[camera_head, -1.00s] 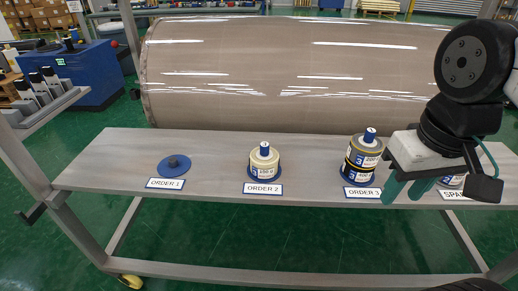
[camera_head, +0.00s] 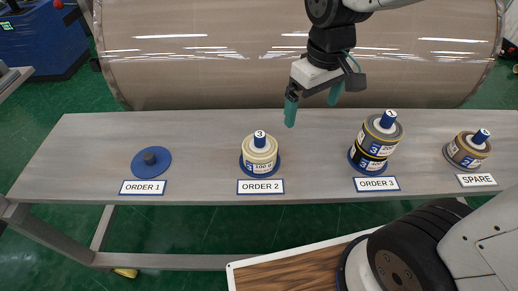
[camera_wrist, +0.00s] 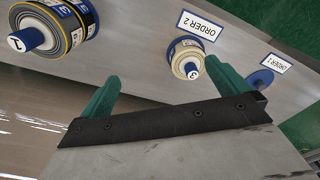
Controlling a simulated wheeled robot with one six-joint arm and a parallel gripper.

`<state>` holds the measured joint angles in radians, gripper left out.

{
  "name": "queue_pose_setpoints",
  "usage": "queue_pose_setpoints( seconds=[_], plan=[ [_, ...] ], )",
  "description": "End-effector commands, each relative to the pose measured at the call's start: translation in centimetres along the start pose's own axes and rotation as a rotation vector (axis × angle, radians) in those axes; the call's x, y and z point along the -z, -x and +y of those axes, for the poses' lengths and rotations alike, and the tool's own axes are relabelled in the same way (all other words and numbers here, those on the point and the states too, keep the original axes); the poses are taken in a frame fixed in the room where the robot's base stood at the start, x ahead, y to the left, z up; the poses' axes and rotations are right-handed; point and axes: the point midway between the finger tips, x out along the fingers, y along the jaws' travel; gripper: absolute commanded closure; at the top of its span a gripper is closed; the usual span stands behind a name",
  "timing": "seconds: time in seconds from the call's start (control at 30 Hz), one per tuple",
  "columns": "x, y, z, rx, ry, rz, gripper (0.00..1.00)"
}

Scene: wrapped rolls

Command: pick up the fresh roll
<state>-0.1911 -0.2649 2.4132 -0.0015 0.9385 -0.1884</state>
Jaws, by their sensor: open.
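No label in view reads "fresh", so I cannot tell which roll is meant. A cream roll (camera_head: 259,157) with a blue core sits on the ORDER 2 disc; it also shows in the wrist view (camera_wrist: 187,58). At ORDER 3 a grey-brown roll (camera_head: 382,130) lies on a black roll (camera_head: 368,160); this stack is at upper left in the wrist view. A brown roll (camera_head: 466,150) sits at SPARE. My gripper (camera_head: 313,104) is open and empty, above the shelf's back edge between ORDER 2 and ORDER 3. Its green fingers (camera_wrist: 161,72) touch no roll.
The ORDER 1 blue disc (camera_head: 151,162) holds only a short dark peg. The grey shelf (camera_head: 210,130) is bare between stations. A large wrapped cylinder (camera_head: 200,70) lies behind the shelf. A wood-topped surface (camera_head: 290,272) is in front, beside my own body.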

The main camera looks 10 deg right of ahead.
Motion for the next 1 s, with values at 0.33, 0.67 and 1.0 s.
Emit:
queue_pose_setpoints(
  seconds=[0.33, 0.67, 1.0],
  plan=[
    [8.6, -10.2, -4.7, 0.018, 0.29, -0.049, 0.0],
    [9.8, -14.2, -5.9, 0.021, 0.348, -0.054, 0.0],
    [9.8, -18.7, -6.5, 0.021, 0.346, -0.055, 0.0]
  ],
)
